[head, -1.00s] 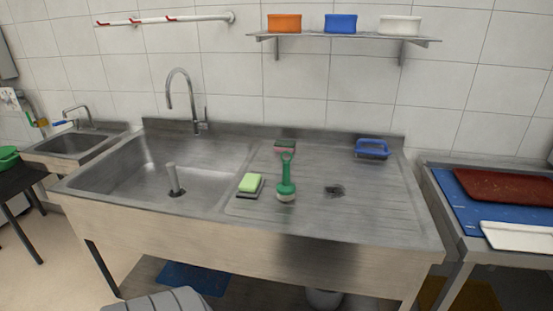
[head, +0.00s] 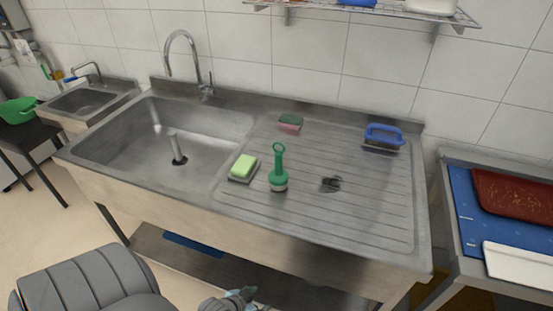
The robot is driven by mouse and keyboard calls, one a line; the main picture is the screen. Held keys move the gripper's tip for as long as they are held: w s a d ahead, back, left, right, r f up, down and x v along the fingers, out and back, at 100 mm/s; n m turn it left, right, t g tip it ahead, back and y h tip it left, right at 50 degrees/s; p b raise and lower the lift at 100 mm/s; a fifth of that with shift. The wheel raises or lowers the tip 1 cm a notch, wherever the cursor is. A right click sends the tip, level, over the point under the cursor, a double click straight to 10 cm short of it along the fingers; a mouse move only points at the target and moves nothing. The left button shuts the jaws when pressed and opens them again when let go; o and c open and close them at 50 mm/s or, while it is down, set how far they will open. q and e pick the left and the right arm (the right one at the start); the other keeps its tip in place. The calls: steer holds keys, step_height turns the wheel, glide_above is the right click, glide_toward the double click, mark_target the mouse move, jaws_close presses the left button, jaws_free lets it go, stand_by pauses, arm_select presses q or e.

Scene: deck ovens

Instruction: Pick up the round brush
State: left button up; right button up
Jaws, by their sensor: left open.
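The round brush (head: 279,171) stands upright on the ribbed drainboard of the steel sink unit, with a green looped handle and a pale round head at its foot. My left gripper (head: 240,297) shows only in part at the bottom edge of the head view, well below and in front of the sink unit. It is open, is apart from the brush and seems to hold nothing. My right gripper is not in view.
A green-and-black sponge (head: 243,167) lies close left of the brush, dark scouring wool (head: 330,184) to its right. A pink-and-green sponge (head: 290,123) and blue-handled scrubber (head: 383,138) lie farther back. The sink basin (head: 210,140) is left; the front drainboard is clear.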

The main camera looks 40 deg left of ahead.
arm_select(q)
steer(key=w+d+r+m+t+h+p, duration=0.1)
steer(key=w+r+t+p, duration=0.3)
steer(key=r, duration=0.9)
steer(key=w+r+t+h+p, duration=0.15)
steer(key=w+r, duration=0.45)
steer(key=r, duration=0.6)
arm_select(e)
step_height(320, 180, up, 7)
arm_select(q)
steer(key=n+t+y+b, duration=0.1)
steer(key=n+t+y, duration=0.3)
steer(key=t+y, duration=0.15)
glide_toward(276, 159)
steer(key=w+b, duration=0.2)
steer(key=w, duration=0.1)
steer(key=w+a+b, duration=0.1)
steer(key=w, duration=0.3)
steer(key=w+b, duration=0.2)
steer(key=w, duration=0.2)
steer(key=shift+a+f+b, duration=0.3)
steer(key=shift+w+r, duration=0.15)
steer(key=shift+w, duration=0.05)
steer(key=shift+r, duration=0.1)
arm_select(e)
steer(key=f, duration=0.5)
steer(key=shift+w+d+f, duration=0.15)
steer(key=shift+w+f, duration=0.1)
